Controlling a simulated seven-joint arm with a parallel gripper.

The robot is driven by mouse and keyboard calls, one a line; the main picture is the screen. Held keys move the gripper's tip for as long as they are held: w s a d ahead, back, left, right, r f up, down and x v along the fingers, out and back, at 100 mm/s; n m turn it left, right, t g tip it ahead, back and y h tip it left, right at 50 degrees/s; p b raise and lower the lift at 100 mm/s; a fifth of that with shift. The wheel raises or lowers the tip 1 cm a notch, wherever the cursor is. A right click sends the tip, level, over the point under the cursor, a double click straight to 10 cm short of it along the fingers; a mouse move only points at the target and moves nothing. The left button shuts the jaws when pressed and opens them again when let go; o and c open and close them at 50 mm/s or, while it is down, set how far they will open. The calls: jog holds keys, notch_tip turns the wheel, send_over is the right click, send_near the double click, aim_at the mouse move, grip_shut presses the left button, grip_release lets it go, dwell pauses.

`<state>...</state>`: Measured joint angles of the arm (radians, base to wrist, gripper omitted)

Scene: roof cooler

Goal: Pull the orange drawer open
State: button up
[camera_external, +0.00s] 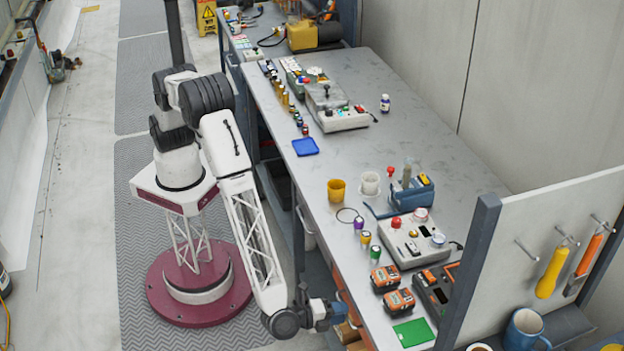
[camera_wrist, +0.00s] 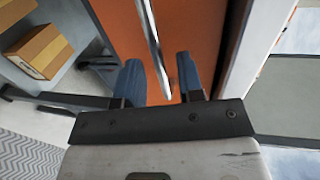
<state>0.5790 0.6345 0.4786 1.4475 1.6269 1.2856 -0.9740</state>
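The orange drawer front (camera_wrist: 191,30) fills the top middle of the wrist view. A thin metal bar handle (camera_wrist: 152,42) runs down across it. My gripper (camera_wrist: 160,82) is open, with one blue finger on each side of the bar's lower end. A gap shows between the bar and each finger, so it is not clamped. In the external view my gripper (camera_external: 328,312) is low beside the bench's front edge. Only a sliver of the orange front (camera_external: 352,309) shows there, and the handle cannot be made out. I cannot tell whether the drawer is fully closed.
Cardboard boxes (camera_wrist: 42,50) sit on a shelf left of the orange front in the wrist view. The grey bench top (camera_external: 440,150) above carries cups, control boxes, orange battery packs (camera_external: 399,302) and a green plate (camera_external: 413,332). The floor mat (camera_external: 140,200) left of the bench is clear beyond my base.

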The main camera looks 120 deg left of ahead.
jog(key=shift+x, duration=0.95)
jog(key=shift+c, duration=0.2)
grip_shut()
